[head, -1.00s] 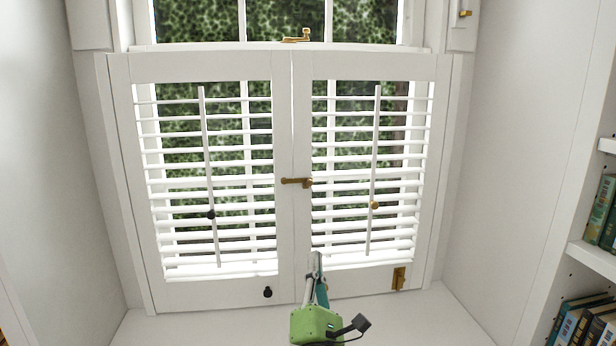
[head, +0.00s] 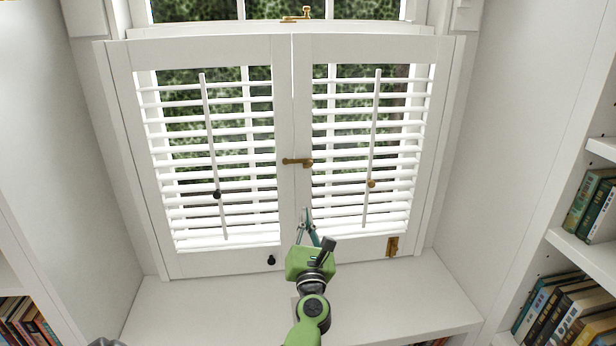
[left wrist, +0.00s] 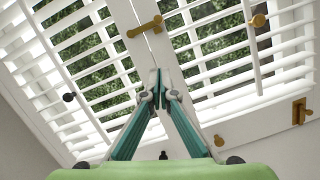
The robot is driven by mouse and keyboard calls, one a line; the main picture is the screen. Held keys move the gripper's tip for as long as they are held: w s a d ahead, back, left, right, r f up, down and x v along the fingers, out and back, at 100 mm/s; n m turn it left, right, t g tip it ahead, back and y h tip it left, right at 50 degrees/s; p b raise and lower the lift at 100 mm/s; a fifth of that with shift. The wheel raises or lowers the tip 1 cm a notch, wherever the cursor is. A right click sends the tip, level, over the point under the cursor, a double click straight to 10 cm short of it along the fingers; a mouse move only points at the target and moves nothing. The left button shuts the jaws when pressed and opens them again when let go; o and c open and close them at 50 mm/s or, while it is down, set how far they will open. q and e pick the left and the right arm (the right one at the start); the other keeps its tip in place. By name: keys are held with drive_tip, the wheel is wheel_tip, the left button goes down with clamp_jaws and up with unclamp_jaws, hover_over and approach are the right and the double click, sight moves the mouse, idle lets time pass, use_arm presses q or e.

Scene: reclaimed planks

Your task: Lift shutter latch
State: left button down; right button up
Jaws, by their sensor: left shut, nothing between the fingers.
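The brass shutter latch (head: 298,162) lies level across the seam between the two white shutter panels, with its pivot end on the right panel. It also shows in the left wrist view (left wrist: 145,27), above the fingertips. The left shutter (head: 180,262) and the right shutter (head: 345,252) are closed side by side. My left gripper (head: 306,212) is below the latch, pointing up at the seam, apart from the latch. Its fingertips (left wrist: 159,75) meet in the left wrist view with nothing between them. My right gripper does not show.
Tilt rods with a black knob (head: 217,195) and a brass knob (head: 371,184) flank the latch. A brass bolt (head: 392,246) is at lower right, a black knob (head: 271,260) at lower left. The white sill (head: 200,305) is clear. Bookshelves (head: 575,245) stand at both sides.

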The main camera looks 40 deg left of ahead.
use_arm(q)
drive_tip(key=p, duration=0.2)
approach(298, 163)
drive_tip(key=w+a+f, duration=0.3)
drive_tip(key=w+f, duration=0.1)
drive_tip(key=r+p, duration=0.2)
drive_tip(key=w+d+r+p, duration=0.1)
drive_tip(key=shift+w+r, duration=0.15)
drive_tip(key=shift+r, duration=0.25)
drive_tip(key=shift+d, duration=0.1)
drive_tip(key=shift+r+n+b, duration=0.15)
drive_tip(key=shift+n+b, duration=0.25)
drive_tip(key=shift+b, duration=0.05)
